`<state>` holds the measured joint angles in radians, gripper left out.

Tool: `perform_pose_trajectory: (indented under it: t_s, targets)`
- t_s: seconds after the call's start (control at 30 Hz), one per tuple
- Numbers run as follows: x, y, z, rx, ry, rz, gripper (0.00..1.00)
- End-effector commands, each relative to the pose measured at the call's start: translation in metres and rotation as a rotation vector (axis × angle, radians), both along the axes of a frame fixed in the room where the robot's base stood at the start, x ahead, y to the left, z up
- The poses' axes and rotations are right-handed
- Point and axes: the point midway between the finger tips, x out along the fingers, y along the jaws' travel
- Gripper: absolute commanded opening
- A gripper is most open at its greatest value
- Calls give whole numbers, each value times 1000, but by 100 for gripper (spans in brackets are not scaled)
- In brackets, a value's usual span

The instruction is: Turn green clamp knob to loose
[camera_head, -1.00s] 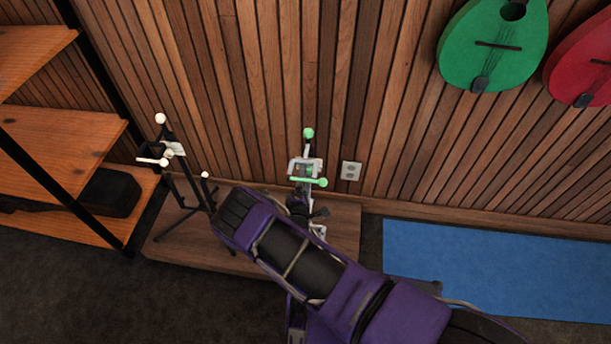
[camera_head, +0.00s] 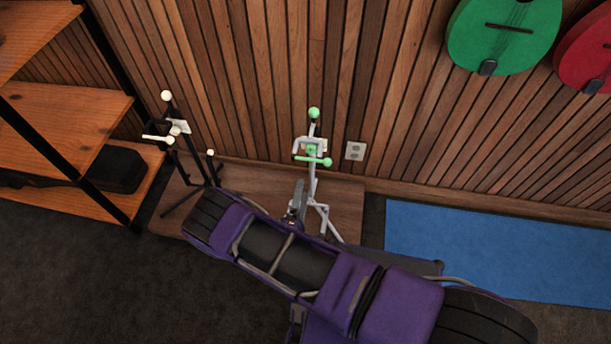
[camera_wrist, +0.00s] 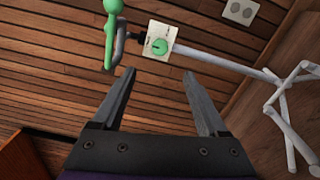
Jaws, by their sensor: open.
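The green clamp knob (camera_wrist: 159,46) is a round knob on a pale square plate (camera_wrist: 165,35) with small markings too small to read. In the head view the knob (camera_head: 311,149) is on the upper part of a grey stand with green-tipped arms, on a low wooden platform. My gripper (camera_wrist: 158,73) is open and empty. In the wrist view its two dark fingers point up toward the knob, which shows just beyond and between the fingertips, apart from them. In the head view a finger (camera_head: 298,197) shows left of the stand's post; my arm hides much of the rest.
A black stand with cream tips (camera_head: 175,130) is to the left on the same platform (camera_head: 345,200). A wooden shelf (camera_head: 70,110) is at the far left. A slatted wall with an outlet (camera_head: 355,151) is close behind. A blue mat (camera_head: 480,250) lies right.

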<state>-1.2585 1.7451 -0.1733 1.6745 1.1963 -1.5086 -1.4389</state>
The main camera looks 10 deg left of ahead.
Motion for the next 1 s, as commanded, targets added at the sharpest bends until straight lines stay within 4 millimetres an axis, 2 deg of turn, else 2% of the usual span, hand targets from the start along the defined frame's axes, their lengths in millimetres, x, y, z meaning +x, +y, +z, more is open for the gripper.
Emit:
perform_pose_trajectory:
  t_s: [0.1,0.27,0.83,0.93,1.0]
  targets:
    - [-17,-1,0,-1,1,0,76]
    - [-27,-2,0,-1,0,0,76]
    - [-27,-1,0,1,0,0,76]
    - [-22,10,6,28,-5,20,76]
    - [-12,29,16,75,-12,56,76]
